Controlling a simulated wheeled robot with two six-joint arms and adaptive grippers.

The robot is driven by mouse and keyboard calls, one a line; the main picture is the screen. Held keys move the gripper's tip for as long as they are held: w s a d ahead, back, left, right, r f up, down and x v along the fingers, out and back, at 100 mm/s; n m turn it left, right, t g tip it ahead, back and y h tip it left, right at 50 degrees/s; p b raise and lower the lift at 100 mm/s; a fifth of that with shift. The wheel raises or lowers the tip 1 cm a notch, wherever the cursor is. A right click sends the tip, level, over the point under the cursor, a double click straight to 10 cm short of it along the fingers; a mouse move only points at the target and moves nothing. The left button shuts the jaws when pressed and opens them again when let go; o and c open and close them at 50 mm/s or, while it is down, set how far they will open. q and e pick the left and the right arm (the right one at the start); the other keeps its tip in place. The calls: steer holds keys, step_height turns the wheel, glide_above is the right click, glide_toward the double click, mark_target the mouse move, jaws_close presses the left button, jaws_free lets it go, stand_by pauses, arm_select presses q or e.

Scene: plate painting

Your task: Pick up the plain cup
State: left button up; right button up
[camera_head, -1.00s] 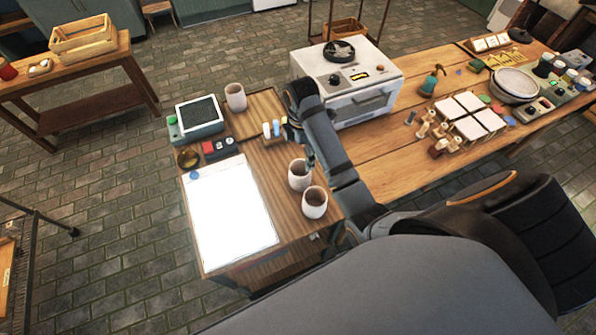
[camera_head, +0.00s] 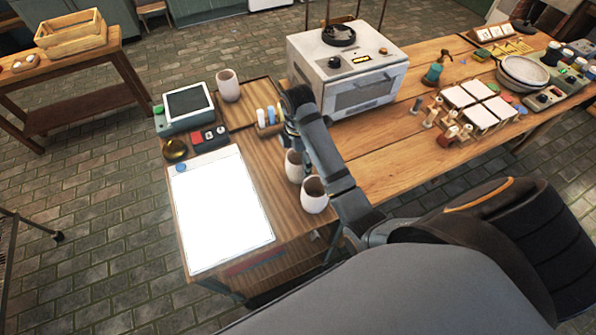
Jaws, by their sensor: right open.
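Three pale cups stand upright on the wooden table; I cannot tell from their surfaces which is the plain one. One cup (camera_head: 228,86) is at the back, beside the screen device. A second cup (camera_head: 293,167) is right of the white sheet, partly hidden by my right arm. A third cup (camera_head: 314,197) is just in front of it, close to the table's front part. My right gripper (camera_head: 289,141) is open, pointing down just behind the second cup; its fingertips are small and partly hidden. No cup is seen held. My left gripper is not in view.
A white sheet (camera_head: 221,215) covers the table's left part. A screen device (camera_head: 187,105) and a holder with pens (camera_head: 267,122) stand behind it. A white oven (camera_head: 350,75) stands right of my arm. Tiles on a rack (camera_head: 478,105) and bowls (camera_head: 523,72) lie farther right.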

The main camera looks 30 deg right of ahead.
steer(key=shift+s+r, duration=0.15)
steer(key=shift+r, duration=0.05)
steer(key=c, duration=1.5)
steer(key=w+a+r+p, duration=0.3)
steer(key=a+r+p, duration=0.1)
steer(key=r+p, duration=0.6)
steer(key=w+a+r+b, duration=0.1)
steer(key=a, duration=0.1)
steer(key=w+a+r+b, duration=0.1)
steer(key=w+a, duration=0.1)
steer(key=w+a+r+b, duration=0.1)
steer(key=w+a, duration=0.1)
steer(key=a, duration=0.1)
steer(key=shift+w, duration=0.25)
